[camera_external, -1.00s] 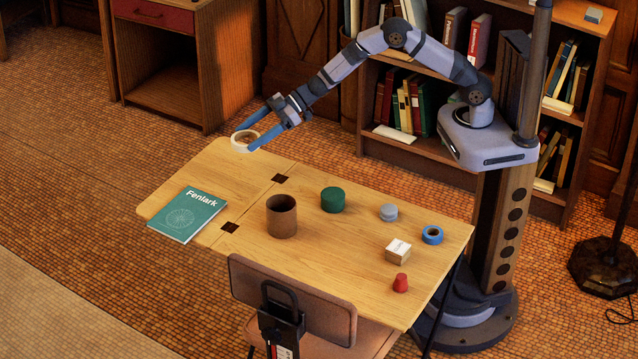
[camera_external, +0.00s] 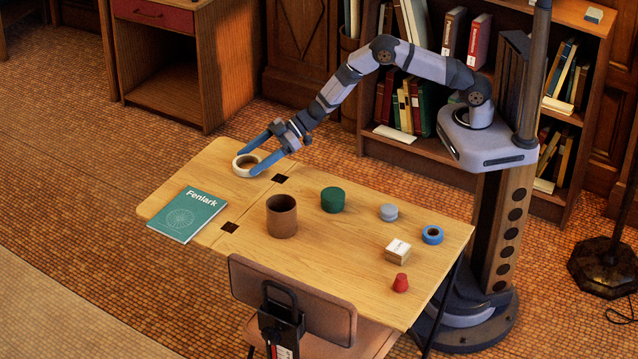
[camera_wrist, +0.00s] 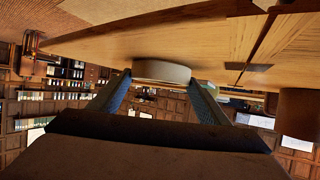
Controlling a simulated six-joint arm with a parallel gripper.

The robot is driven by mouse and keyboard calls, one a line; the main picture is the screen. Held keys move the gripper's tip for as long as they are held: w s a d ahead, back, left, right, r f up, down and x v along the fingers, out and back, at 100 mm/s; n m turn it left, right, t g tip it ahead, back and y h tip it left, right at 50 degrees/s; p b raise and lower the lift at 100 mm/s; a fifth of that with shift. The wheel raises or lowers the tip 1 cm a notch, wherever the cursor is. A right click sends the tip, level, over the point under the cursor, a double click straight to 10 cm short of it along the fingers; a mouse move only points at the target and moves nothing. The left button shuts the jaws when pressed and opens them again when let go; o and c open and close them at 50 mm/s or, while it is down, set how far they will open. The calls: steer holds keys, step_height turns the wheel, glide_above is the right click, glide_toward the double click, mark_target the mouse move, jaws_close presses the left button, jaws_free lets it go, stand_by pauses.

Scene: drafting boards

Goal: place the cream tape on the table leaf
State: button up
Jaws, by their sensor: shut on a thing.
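The cream tape (camera_external: 246,172) is a pale ring at the back of the table leaf (camera_external: 185,186), the left section of the wooden table past the dark hinges. My gripper (camera_external: 260,163) is shut on the tape, with one blue finger on each side. In the wrist view the tape (camera_wrist: 161,73) sits between the two fingertips, against or very close to the wood of the leaf (camera_wrist: 130,40). I cannot tell whether its underside touches the surface.
A teal book (camera_external: 187,215) lies on the front part of the leaf. A brown cup (camera_external: 282,217), green cylinder (camera_external: 333,200), grey piece (camera_external: 388,212), blue tape (camera_external: 433,235), small box (camera_external: 398,250) and red piece (camera_external: 400,283) stand on the main table. The leaf's middle is clear.

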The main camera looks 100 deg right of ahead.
steer(key=shift+f, duration=0.1)
steer(key=o, duration=1.1)
steer(key=shift+c, duration=0.2)
steer(key=shift+r, duration=0.25)
steer(key=shift+s+d, duration=0.1)
steer(key=shift+s, duration=0.2)
steer(key=v, duration=1.1)
steer(key=shift+s+r, duration=0.15)
